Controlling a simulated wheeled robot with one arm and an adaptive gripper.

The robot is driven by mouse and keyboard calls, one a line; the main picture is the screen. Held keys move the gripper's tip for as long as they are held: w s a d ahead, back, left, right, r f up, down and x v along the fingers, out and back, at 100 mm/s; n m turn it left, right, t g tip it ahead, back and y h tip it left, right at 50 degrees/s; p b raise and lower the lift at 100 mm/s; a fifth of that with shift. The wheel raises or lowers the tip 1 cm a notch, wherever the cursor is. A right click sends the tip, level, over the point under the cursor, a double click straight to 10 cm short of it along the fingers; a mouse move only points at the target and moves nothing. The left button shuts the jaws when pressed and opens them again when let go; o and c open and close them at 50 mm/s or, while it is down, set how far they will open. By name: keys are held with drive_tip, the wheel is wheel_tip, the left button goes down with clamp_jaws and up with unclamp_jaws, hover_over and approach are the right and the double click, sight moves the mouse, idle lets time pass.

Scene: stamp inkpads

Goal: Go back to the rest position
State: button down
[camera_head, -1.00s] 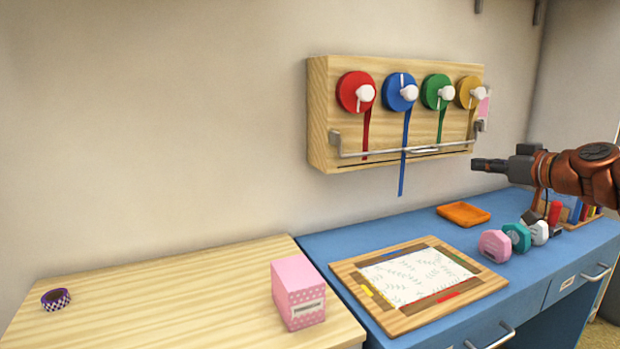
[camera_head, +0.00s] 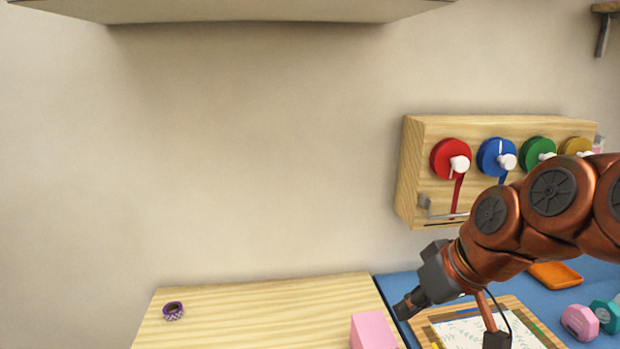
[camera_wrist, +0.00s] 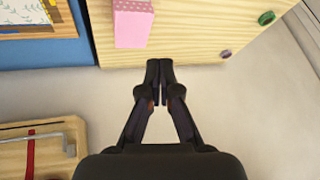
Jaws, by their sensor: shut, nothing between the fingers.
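My gripper (camera_head: 408,308) is in the lower right of the head view, with the copper-coloured arm reaching in from the right. In the wrist view the two dark fingers (camera_wrist: 159,72) are together with nothing between them. The gripper hangs in the air, apart from the pink box (camera_head: 373,331) on the wooden table (camera_head: 255,305). In the wrist view the pink box (camera_wrist: 132,25) lies beyond the fingertips, a little to the left.
A ribbon rack (camera_head: 412,165) with coloured spools is on the wall, partly behind my arm. A framed patterned sheet (camera_head: 470,330), an orange tray (camera_head: 555,274) and pink and teal items are on the blue desk. A purple tape roll (camera_head: 173,311) sits on the table; its left part is mostly clear.

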drive_tip(key=s+d+f+m+g+h+p, duration=0.1)
drive_tip(key=s+f+m+g+h+p, duration=0.1)
drive_tip(key=s, duration=0.8)
drive_tip(key=s+d+f+m+g+h+p, duration=0.2)
drive_tip(key=s+p, duration=0.4)
drive_tip(key=s, duration=0.4)
drive_tip(key=shift+f+m+g+p, duration=0.35)
drive_tip(key=shift+f+g, duration=0.3)
drive_tip(key=shift+g, duration=0.35)
drive_tip(key=shift+s, duration=0.1)
